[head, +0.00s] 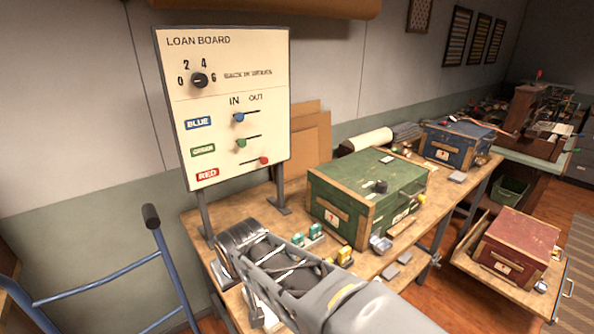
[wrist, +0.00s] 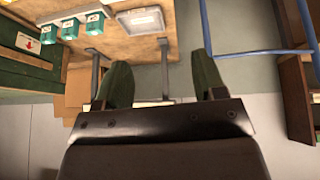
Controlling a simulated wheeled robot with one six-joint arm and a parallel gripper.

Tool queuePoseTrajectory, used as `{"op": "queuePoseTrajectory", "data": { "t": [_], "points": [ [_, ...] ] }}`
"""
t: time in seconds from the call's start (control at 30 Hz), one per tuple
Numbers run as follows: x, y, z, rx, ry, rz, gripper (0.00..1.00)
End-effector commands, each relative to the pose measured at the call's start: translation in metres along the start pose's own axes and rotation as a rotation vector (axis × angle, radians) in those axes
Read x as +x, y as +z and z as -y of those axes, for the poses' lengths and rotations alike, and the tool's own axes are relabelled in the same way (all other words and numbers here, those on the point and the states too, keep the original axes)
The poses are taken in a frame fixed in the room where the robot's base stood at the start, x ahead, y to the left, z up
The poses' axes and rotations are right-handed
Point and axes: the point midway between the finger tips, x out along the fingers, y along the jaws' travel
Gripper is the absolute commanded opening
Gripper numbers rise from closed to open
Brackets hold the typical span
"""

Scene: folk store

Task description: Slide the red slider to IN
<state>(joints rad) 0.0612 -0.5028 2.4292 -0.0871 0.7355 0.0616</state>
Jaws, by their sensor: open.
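The white loan board (head: 235,90) stands on two legs at the back of the workbench. Its red slider (head: 264,160) sits at the right, OUT end of the lowest slot, beside the RED label (head: 207,174). The blue slider (head: 239,117) and green slider (head: 241,143) sit near the left ends of their slots, under IN. My gripper (wrist: 163,82) is open and empty in the wrist view, its two dark green fingers well apart. In the head view my arm's end is below and in front of the board, apart from the red slider. The sliders are not visible in the wrist view.
A green chest (head: 345,215) stands on the bench (head: 195,222) right of my arm. A black dial (head: 200,80) is on the board's upper part. A blue hand truck (head: 100,278) stands at the left. Small teal boxes (head: 315,231) lie near my arm.

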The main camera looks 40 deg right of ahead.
Motion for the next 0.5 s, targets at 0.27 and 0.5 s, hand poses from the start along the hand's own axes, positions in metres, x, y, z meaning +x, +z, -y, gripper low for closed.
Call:
{"op": "queuePoseTrajectory", "data": {
  "t": [0.27, 0.5],
  "points": [
    [0.042, -0.155, -0.129, 0.148, 0.213, -0.520, 0.64],
    [0.070, -0.225, -0.230, 0.112, 0.154, -0.903, 0.64]
  ]
}}
